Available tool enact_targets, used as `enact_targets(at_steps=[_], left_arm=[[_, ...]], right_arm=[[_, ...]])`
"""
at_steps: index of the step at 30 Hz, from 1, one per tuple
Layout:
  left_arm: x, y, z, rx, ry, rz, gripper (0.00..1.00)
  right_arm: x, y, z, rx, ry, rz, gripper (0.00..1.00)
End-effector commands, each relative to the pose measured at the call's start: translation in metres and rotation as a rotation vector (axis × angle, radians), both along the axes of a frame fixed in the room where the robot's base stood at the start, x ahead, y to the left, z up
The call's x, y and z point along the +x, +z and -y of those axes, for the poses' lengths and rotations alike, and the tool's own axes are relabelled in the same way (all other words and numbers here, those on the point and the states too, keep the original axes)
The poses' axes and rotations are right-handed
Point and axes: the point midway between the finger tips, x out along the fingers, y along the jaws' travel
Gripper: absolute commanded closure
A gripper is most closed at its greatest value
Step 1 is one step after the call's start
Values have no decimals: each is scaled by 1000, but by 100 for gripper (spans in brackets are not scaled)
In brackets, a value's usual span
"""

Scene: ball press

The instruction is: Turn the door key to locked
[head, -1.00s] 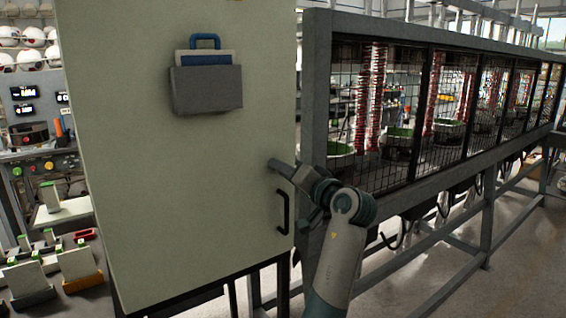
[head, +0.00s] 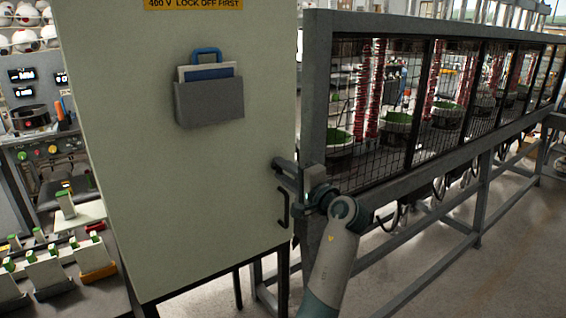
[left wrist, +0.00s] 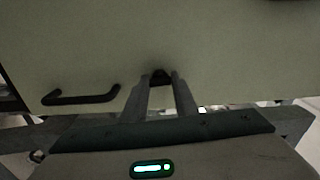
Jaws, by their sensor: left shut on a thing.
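The pale cabinet door (head: 200,220) fills the left and middle of the head view. My left gripper (head: 279,164) is at the door's right edge, above the black handle (head: 284,209), and its fingers point at the door face. In the left wrist view, the fingers of my left gripper (left wrist: 160,84) are closed on a small dark piece at the door, which I take to be the key (left wrist: 161,75). Most of the key is hidden by the fingers, so its angle cannot be told. My right gripper is not in view.
A grey frame with mesh panels (head: 440,110) runs back on the right, close beside my left arm. A grey document pocket (head: 210,102) and a yellow label (head: 193,4) are on the door. A bench with several green-topped blocks (head: 45,268) stands at the left.

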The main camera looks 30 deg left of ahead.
Motion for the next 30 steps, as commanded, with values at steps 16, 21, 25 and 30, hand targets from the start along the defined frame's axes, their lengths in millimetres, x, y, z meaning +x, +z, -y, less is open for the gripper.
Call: enact_targets(at_steps=[16,21,25,30], left_arm=[[1,0,1,34,-2,-76,96],[1,0,1,34,-2,-76,64],[0,0,0,32,-1,-75,55],[0,0,0,32,0,-75,55]], right_arm=[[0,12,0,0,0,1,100],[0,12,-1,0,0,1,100],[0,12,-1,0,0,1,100],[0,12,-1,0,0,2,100]])
